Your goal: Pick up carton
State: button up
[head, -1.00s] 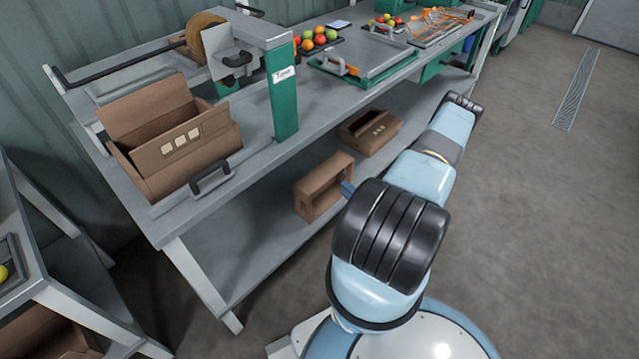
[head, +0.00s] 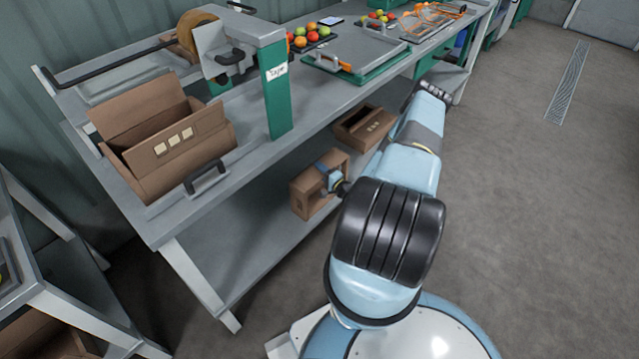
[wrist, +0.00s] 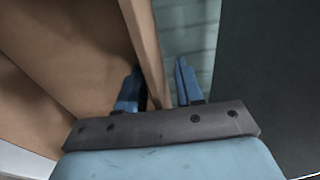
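A small brown carton (head: 300,203) stands on the lower shelf of the bench, left of my arm in the head view. My gripper (head: 326,174) is at its upper right part, and the wrist partly hides it. In the wrist view the carton's brown wall (wrist: 142,40) runs between the two blue fingers of my gripper (wrist: 158,82). The left finger lies against or close to the wall, on the carton's inner side. The right finger stands apart from the wall with a visible gap. The fingers are open around the wall.
A second brown carton (head: 352,133) lies on the shelf farther back. A large open carton (head: 190,150) sits on the bench top (head: 230,158), left of the green tape post (head: 277,105). The bench top is close above the shelf. Floor (head: 520,220) to the right is clear.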

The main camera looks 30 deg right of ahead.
jog(key=shift+w+a, duration=0.15)
jog(key=shift+w, duration=0.45)
grip_shut()
